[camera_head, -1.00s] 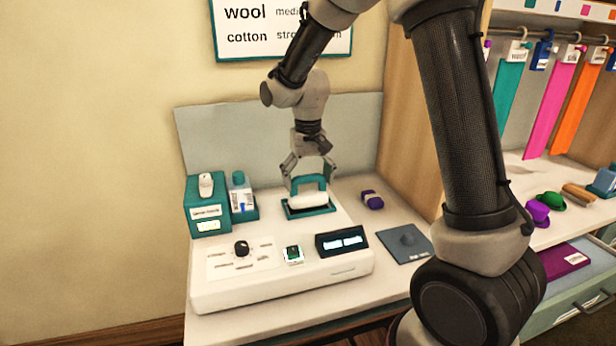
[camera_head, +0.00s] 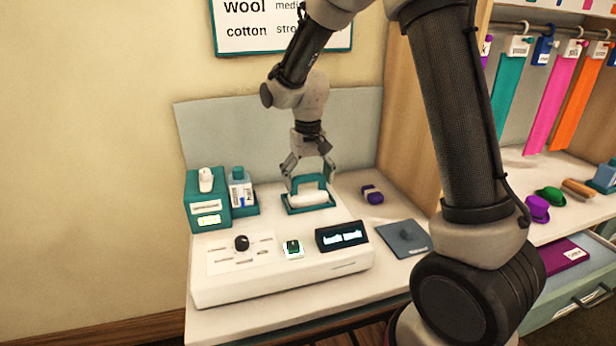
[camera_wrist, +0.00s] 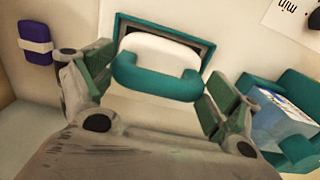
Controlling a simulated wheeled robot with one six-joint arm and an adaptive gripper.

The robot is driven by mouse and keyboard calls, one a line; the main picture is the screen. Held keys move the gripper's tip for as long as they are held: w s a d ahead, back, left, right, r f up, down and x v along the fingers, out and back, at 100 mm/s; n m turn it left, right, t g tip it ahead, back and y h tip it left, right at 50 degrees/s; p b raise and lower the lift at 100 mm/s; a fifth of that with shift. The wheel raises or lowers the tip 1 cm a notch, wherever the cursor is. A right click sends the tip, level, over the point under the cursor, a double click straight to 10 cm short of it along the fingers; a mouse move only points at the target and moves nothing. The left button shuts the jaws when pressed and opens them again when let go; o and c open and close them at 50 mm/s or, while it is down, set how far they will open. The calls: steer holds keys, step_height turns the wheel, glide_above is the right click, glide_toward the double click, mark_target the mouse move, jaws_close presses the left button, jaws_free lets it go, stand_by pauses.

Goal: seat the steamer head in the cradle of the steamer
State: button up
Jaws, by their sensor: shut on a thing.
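The steamer head (camera_head: 309,199) is a white rounded body with a teal handle. In the head view it sits low within the teal-rimmed cradle (camera_head: 290,210) on top of the white steamer (camera_head: 290,286). The wrist view also shows the steamer head (camera_wrist: 158,52) inside the frame of the cradle (camera_wrist: 122,24). My gripper (camera_head: 308,180) is shut on the handle from above, with a finger at each end; the wrist view shows the gripper (camera_wrist: 155,95) with its green pads beside the handle. The underside of the head is hidden, so I cannot tell whether it rests fully.
A teal box (camera_head: 206,210) and a bottle in a teal holder (camera_head: 241,190) stand left of the cradle. A purple roll (camera_head: 372,194) lies to the right. A grey-blue pad (camera_head: 405,240) lies at the front right. A grey panel (camera_head: 240,140) rises behind.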

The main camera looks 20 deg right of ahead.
stand_by(0.3)
steer(key=o, duration=1.3)
steer(key=shift+c, duration=0.2)
step_height(320, 180, up, 12)
steer(key=s+d+r+t, duration=0.2)
steer(key=s+d, duration=0.5)
steer(key=s, duration=0.6)
steer(key=s+d+r+t, duration=0.2)
steer(key=s+d, duration=0.6)
steer(key=s, duration=0.5)
steer(key=shift+s+r, duration=0.25)
steer(key=shift+r, duration=0.15)
